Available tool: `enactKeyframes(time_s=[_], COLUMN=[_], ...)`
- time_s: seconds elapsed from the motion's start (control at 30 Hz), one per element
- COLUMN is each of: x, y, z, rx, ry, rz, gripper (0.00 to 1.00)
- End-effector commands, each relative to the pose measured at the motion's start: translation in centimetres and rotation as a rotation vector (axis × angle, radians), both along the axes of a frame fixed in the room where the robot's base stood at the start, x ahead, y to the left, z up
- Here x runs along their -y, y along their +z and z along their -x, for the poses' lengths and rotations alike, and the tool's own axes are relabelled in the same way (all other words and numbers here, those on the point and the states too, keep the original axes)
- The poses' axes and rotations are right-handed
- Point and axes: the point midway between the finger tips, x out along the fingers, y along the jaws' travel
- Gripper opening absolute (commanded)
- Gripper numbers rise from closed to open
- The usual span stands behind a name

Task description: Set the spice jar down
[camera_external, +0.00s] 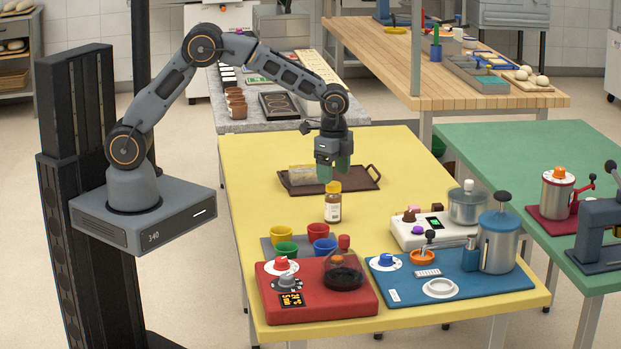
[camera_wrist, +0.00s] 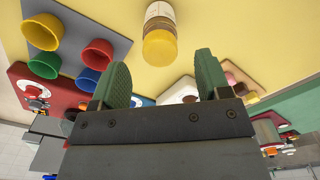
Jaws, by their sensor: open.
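The spice jar (camera_external: 333,203) has a yellow-orange lid and a pale label. It stands upright on the yellow table (camera_external: 275,218), just in front of the brown tray. In the wrist view the jar (camera_wrist: 160,32) is at the top centre, beyond the green fingertips and apart from them. My gripper (camera_external: 335,172) points down above the tray, behind the jar. In the wrist view my gripper (camera_wrist: 158,85) has its two green fingers spread wide with nothing between them.
The brown tray (camera_external: 368,178) holds a pale block (camera_external: 302,175). Coloured cups (camera_external: 281,235) stand on a grey mat in front. A red station (camera_external: 350,300), a blue station (camera_external: 515,280) and a white scale (camera_external: 410,238) fill the table's near side. The table's left part is clear.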

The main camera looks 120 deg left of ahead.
Motion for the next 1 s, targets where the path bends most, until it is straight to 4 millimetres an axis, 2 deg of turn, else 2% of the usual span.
enactKeyframes(time_s=[0.1,0.3,0.6,0.7,0.77,0.87,1.0], x=[-0.1,0.0,0.0,0.7,1.9,5.8,13.6], y=[2.3,5.0,6.3,6.8,7.5,9.5,12.5], z=[-0.1,0.0,0.0,0.0,0.0,0.3,2.5], rx=[0.003,0.002,0.000,0.005,0.015,0.047,0.117], ry=[0.000,0.000,0.000,-0.002,-0.004,-0.008,-0.010], rz=[-0.002,-0.001,0.000,-0.004,-0.010,-0.028,-0.051], gripper=[0.70,0.70,0.70,0.70,0.70,0.70,0.70])
